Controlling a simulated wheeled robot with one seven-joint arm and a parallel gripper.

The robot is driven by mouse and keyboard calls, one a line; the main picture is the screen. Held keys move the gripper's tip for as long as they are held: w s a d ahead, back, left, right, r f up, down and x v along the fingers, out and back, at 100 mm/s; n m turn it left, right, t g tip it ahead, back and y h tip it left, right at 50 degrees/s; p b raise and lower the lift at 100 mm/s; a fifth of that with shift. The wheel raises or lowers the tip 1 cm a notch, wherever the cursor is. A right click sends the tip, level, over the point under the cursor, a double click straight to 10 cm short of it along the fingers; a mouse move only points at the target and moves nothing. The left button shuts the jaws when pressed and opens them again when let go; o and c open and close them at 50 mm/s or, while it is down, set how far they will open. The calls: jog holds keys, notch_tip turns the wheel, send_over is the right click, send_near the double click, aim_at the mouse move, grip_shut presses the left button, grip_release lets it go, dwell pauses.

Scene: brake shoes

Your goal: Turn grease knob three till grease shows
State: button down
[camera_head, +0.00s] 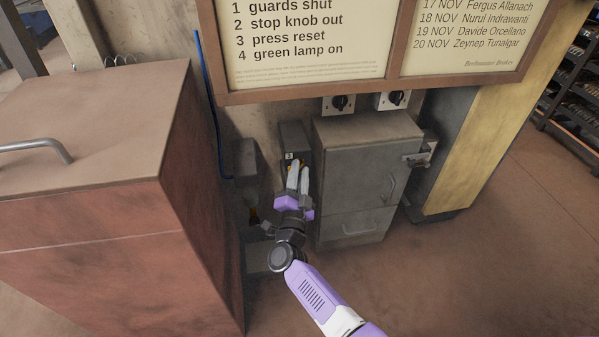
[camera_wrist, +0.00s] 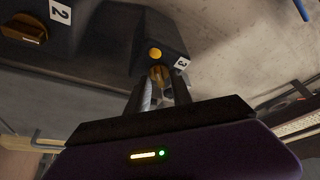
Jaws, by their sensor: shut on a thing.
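The grease block labelled 3 (camera_head: 296,140) is a dark housing on the wall, left of the grey cabinet. It also shows in the wrist view (camera_wrist: 150,30), with its white 3 label. Its brass knob (camera_wrist: 160,75) sits between my fingertips. My gripper (camera_head: 298,172) is shut on this knob, and it also shows in the wrist view (camera_wrist: 162,92). A round orange-yellow spot (camera_wrist: 155,54) shows on the housing just above the knob; I cannot tell whether it is grease. Another brown knob (camera_wrist: 26,28) with a 2 label is at upper left in the wrist view.
A grey cabinet (camera_head: 366,165) stands close to the right of my gripper. A large red-brown box (camera_head: 100,215) is at the left. Another dark housing (camera_head: 246,165) is left of my gripper. Two switches (camera_head: 340,103) sit below the sign board.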

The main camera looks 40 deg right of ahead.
jog(key=c, duration=1.5)
grip_release()
jog(key=p+v, duration=0.2)
jog(key=v, duration=0.5)
jog(key=shift+s+a+f, duration=0.1)
jog(key=shift+s+a, duration=0.15)
jog(key=shift+s, duration=0.05)
